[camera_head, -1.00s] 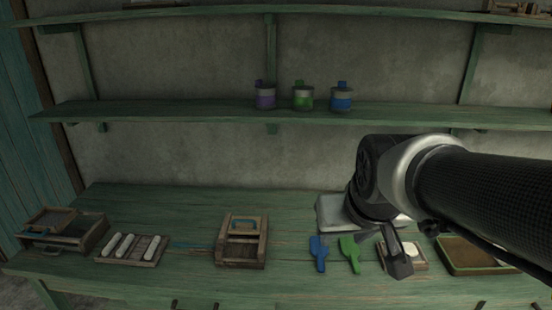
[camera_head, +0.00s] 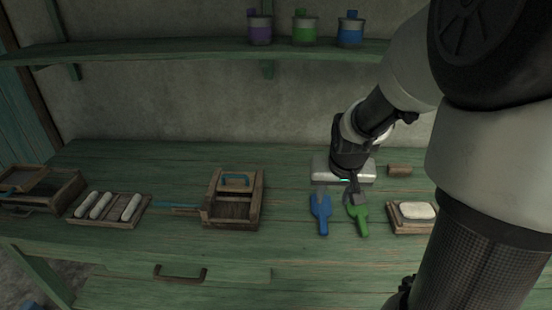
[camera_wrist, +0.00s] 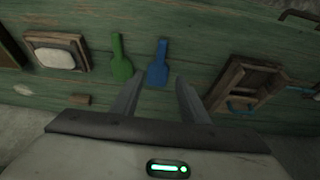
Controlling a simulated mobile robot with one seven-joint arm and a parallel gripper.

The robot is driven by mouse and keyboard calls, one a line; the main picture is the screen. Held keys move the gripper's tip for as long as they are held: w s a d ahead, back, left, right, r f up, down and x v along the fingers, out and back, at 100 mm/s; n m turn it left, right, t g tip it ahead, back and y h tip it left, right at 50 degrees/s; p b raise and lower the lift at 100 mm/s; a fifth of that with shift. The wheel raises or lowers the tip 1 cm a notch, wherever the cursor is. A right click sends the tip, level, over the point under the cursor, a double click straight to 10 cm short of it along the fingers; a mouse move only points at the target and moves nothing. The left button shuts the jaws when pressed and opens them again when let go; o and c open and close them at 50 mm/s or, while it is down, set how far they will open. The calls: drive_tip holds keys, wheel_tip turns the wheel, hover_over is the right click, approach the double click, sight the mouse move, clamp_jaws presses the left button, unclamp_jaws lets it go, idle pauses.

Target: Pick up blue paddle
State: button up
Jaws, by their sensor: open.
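The blue paddle (camera_head: 321,213) lies flat on the green wooden bench, to the left of the green paddle (camera_head: 359,219) in the head view. In the wrist view the blue paddle (camera_wrist: 157,64) lies ahead of my open fingers, between their lines, with the green paddle (camera_wrist: 121,58) to its left. My gripper (camera_head: 354,192) is above the bench near the top of the green paddle in the head view. In the wrist view my gripper (camera_wrist: 157,90) is open, with two separate fingers and nothing between them. It appears apart from both paddles.
A wooden frame box (camera_head: 234,199) stands left of the paddles. A tray with a white block (camera_head: 416,212) is to their right. A tray of white rolls (camera_head: 108,208) is farther left. A shelf (camera_head: 200,52) with three jars runs above. Bench in front of the paddles is clear.

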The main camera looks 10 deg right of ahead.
drive_tip(key=b, duration=0.5)
approach(323, 221)
drive_tip(key=x, duration=0.3)
drive_tip(key=shift+s+d, duration=0.1)
drive_tip(key=shift+s, duration=0.05)
drive_tip(key=shift+w+b+x, duration=0.1)
drive_tip(key=shift+b+x, duration=0.4)
drive_tip(key=shift+x, duration=0.9)
drive_tip(key=shift+w+b+x, duration=0.15)
drive_tip(key=shift+b+x, duration=0.3)
drive_tip(key=shift+x, duration=1)
clamp_jaws()
